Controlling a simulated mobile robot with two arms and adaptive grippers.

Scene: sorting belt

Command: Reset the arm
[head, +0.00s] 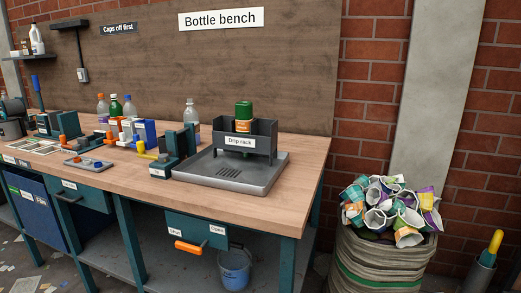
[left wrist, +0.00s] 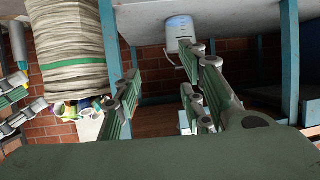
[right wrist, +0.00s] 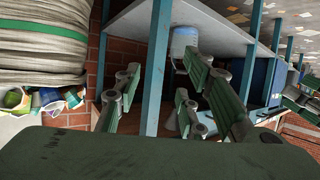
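Neither arm shows in the head view. In the left wrist view my left gripper (left wrist: 160,100) has its two green-padded fingers spread apart with nothing between them. In the right wrist view my right gripper (right wrist: 155,105) also has its fingers spread and empty. Both wrist pictures look upside down, with the bench legs and a blue bucket (left wrist: 180,32) beyond the fingers. The bucket also shows in the right wrist view (right wrist: 184,42). Both grippers are apart from everything. Part of another gripper shows at the left edge of the left wrist view.
The bench (head: 130,178) carries a drip rack (head: 262,141) on a grey tray (head: 210,176), several bottles and small fixtures. A full sack (head: 380,262) of crushed cartons stands right of the bench. The bucket (head: 234,268) is below.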

